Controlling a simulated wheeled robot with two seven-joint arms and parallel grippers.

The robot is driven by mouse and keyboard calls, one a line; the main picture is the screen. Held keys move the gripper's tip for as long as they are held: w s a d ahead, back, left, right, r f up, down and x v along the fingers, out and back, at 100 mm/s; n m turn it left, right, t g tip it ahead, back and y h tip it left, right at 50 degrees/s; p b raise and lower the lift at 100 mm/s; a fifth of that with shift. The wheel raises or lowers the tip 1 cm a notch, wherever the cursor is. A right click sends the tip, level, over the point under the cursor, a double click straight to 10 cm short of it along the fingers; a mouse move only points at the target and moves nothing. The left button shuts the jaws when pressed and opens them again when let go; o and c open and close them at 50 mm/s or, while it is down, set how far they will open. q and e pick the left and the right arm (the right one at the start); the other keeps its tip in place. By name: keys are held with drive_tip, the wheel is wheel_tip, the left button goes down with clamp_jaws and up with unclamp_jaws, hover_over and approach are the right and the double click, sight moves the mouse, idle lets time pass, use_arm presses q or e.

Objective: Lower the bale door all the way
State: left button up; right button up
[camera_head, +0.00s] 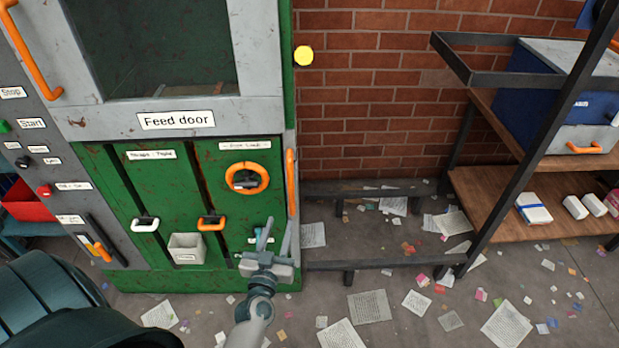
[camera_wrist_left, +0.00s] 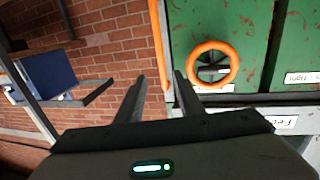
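The green baling machine has a grey feed door frame (camera_head: 177,120) above green lower panels (camera_head: 120,210). No label I can read says bale door, so I cannot tell which part it is. An orange wheel (camera_head: 246,178) sits upper right on the panels; it also shows in the left wrist view (camera_wrist_left: 209,68). An upright orange handle (camera_head: 291,183) is at the machine's right edge; it also shows in the left wrist view (camera_wrist_left: 160,45). My left gripper (camera_head: 276,228) is open and empty, in front of the lower right panel. Its fingers (camera_wrist_left: 158,80) point toward the handle, apparently not touching it. My right gripper is out of view.
A low dark rail (camera_head: 365,188) stands right of the machine. A wooden shelf rack (camera_head: 480,195) holds a blue bin (camera_head: 545,95) and white boxes. Papers litter the floor. A control panel (camera_head: 40,130) with buttons is at left, beside a red bin (camera_head: 25,203).

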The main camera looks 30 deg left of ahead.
sight(290, 184)
use_arm(q)
drive_tip(key=x, duration=0.5)
drive_tip(key=p+x, duration=0.1)
drive_tip(key=x, duration=0.5)
drive_tip(key=r+x, duration=0.1)
drive_tip(key=x, duration=0.5)
drive_tip(key=shift+w+a+p, duration=0.15)
drive_tip(key=shift+a+p, duration=0.05)
drive_tip(key=shift+p, duration=0.15)
clamp_jaws()
